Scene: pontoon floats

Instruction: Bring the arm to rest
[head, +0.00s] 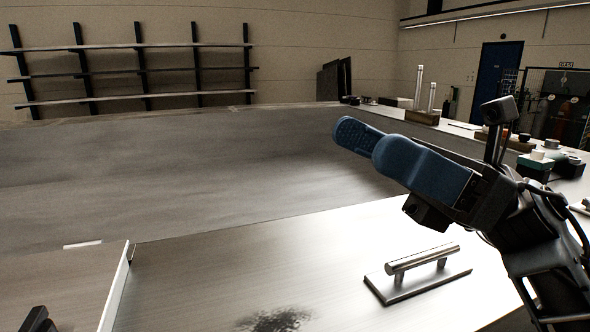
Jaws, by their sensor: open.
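My gripper (362,140) is at the right of the head view, with two blue padded fingers pointing to the upper left. It is raised above the metal surface, and the fingers are apart with nothing seen between them. From this side one finger partly covers the other. My dark arm comes in from the lower right edge, with a small camera on a post above the wrist.
A metal bar handle on a plate (418,282) lies on the bright metal surface (215,270) below my gripper. Several small parts and boxes (534,166) stand on the bench at the right. The broad grey surface (190,165) at the left is clear. Wall shelves (140,72) are behind.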

